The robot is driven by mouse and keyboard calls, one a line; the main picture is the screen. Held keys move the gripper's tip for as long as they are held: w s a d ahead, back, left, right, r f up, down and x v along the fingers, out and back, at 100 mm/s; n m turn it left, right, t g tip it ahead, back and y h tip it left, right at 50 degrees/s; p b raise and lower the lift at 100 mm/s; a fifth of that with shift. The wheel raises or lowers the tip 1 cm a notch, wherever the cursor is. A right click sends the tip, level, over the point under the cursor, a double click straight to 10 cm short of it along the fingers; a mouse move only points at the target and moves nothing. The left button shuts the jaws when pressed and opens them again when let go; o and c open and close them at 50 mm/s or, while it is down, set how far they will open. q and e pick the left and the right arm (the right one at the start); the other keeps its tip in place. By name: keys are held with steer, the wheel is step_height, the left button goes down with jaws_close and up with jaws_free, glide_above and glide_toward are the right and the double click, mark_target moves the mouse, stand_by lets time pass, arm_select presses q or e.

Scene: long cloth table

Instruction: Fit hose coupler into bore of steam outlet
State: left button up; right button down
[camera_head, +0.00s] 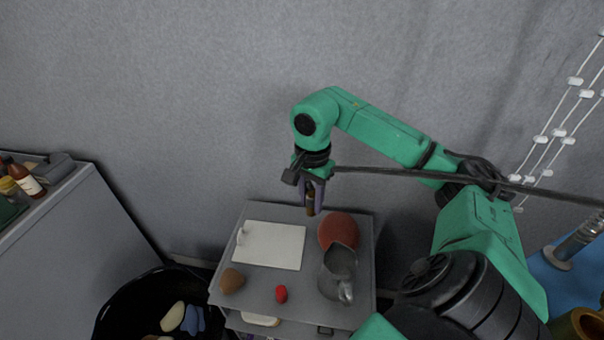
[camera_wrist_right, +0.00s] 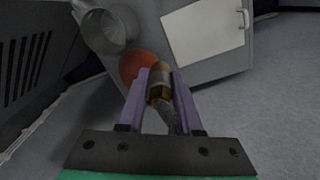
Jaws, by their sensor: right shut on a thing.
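My right gripper (camera_head: 312,204) is shut on the hose coupler (camera_head: 310,203), a small brown and brass-coloured cylinder. In the right wrist view the coupler (camera_wrist_right: 159,84) sits between the purple fingers (camera_wrist_right: 160,88), with a dark grey length trailing from it toward the palm. The gripper is above the far edge of a small grey table, pointing down. I cannot pick out the steam outlet or its bore with certainty in either view. My left gripper is not in view.
The grey table (camera_head: 325,307) bears a white board (camera_head: 270,246), a red-brown round thing (camera_head: 337,231), a metal jug (camera_head: 338,273), a red item (camera_head: 281,294) and a brown item (camera_head: 232,280). A black bin (camera_head: 123,307) stands left. A metal cylinder (camera_head: 580,243) stands on blue at right.

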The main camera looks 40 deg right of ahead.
step_height(320, 180, down, 18)
steer(key=p, duration=0.2)
steer(key=shift+f+p, duration=0.1)
steer(key=shift+p, duration=0.25)
steer(key=shift+f, duration=0.4)
steer(key=shift+f, duration=0.1)
steer(key=shift+f+b, duration=0.15)
steer(key=shift+b, duration=0.2)
steer(key=c, duration=0.6)
jaws_free()
